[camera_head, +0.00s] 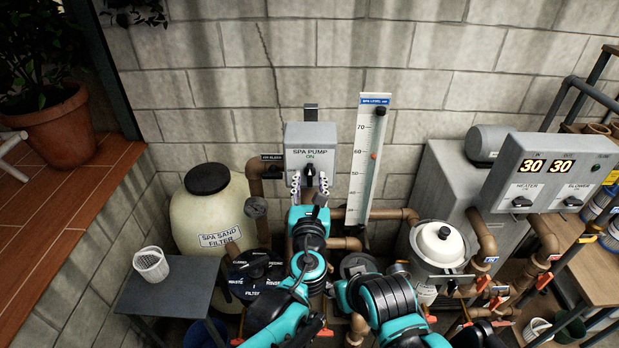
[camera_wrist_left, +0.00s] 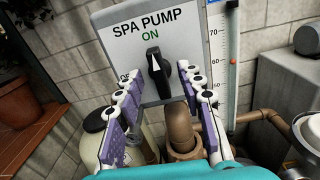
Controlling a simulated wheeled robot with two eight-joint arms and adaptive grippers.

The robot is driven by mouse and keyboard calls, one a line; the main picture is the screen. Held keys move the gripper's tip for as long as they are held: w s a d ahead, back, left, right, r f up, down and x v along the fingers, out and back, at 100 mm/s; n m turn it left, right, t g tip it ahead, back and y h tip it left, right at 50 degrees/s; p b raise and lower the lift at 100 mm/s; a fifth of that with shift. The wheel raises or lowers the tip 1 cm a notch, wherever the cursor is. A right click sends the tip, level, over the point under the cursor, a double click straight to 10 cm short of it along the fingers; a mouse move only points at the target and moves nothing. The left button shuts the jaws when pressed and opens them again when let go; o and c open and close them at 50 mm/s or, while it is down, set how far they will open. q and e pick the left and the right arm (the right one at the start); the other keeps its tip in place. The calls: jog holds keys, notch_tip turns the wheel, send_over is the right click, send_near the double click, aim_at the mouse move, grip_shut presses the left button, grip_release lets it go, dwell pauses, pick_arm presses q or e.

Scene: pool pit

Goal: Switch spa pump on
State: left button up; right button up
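The spa pump switch box (camera_head: 310,136) is a grey panel on the block wall, lettered SPA PUMP with ON in green; it fills the top of the left wrist view (camera_wrist_left: 118,52). Its black rotary knob (camera_wrist_left: 159,75) stands upright, its white pointer aimed up at ON. An OFF label at the left is partly hidden by a finger. My left gripper (camera_head: 309,186) is open just in front of the knob. In the left wrist view its purple-padded fingers (camera_wrist_left: 160,84) stand on either side of the knob, with gaps visible. My right gripper is not seen.
A spa level gauge (camera_head: 366,150) stands right of the box. The sand filter (camera_head: 205,215) is at left, with brown pipes below the box. The heater and blower panel (camera_head: 548,172) is at right. A small table (camera_head: 175,295) holds a white basket (camera_head: 151,264).

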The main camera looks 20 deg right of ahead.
pick_arm(q)
jog(key=shift+s, duration=0.1)
jog(key=v, duration=0.6)
jog(key=shift+s, duration=0.35)
jog(key=shift+a, duration=0.15)
